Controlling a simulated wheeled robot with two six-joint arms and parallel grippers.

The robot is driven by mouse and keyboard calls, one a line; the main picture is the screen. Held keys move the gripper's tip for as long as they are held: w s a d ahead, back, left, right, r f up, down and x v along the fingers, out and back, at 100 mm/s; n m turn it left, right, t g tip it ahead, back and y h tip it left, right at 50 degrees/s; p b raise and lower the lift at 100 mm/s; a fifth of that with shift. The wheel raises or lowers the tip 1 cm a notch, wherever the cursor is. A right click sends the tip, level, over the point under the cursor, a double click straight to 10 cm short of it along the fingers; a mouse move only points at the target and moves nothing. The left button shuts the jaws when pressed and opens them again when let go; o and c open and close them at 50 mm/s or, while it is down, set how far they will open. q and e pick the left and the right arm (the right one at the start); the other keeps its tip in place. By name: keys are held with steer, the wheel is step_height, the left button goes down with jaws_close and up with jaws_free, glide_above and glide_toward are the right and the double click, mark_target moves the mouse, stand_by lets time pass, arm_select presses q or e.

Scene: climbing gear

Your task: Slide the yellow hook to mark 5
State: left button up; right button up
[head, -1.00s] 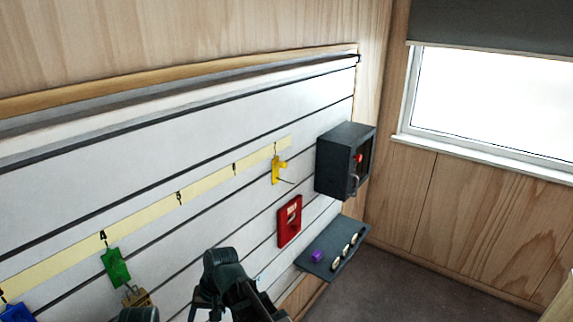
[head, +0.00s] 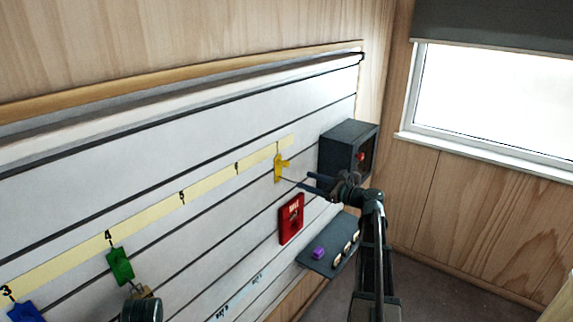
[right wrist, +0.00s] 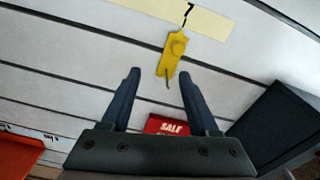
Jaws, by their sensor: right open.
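The yellow hook (head: 278,168) hangs on the white slatted wall (head: 215,215) below the 7 end of the pale yellow number strip (head: 140,222). It also shows in the right wrist view (right wrist: 171,52), with its prong pointing out between my fingertips. Mark 5 (head: 182,197) is on the strip to the left, beyond mark 6 (head: 236,167). My right gripper (head: 303,182) is open and empty, just right of the hook and apart from it; it also shows in the right wrist view (right wrist: 159,78). My left gripper does not show.
A green hook (head: 120,265) with a brass padlock hangs near mark 4, a blue hook (head: 24,312) near 3. A red SALE box (head: 291,219), a dark box (head: 346,148) and a grey shelf (head: 320,262) with small items surround my right arm. The strip between 4 and 7 is clear.

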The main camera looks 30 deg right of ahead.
mark_target(288, 165)
steer(key=shift+m+t, duration=0.4)
steer(key=shift+m, duration=0.3)
steer(key=d+x, duration=0.1)
steer(key=x, duration=0.7)
steer(key=w+d+x, duration=0.1)
steer(key=x, duration=0.3)
steer(key=shift+w+d+r, duration=0.1)
steer(key=shift+d+r, duration=0.15)
steer(key=shift+r, duration=0.2)
jaws_close()
stand_by(0.5)
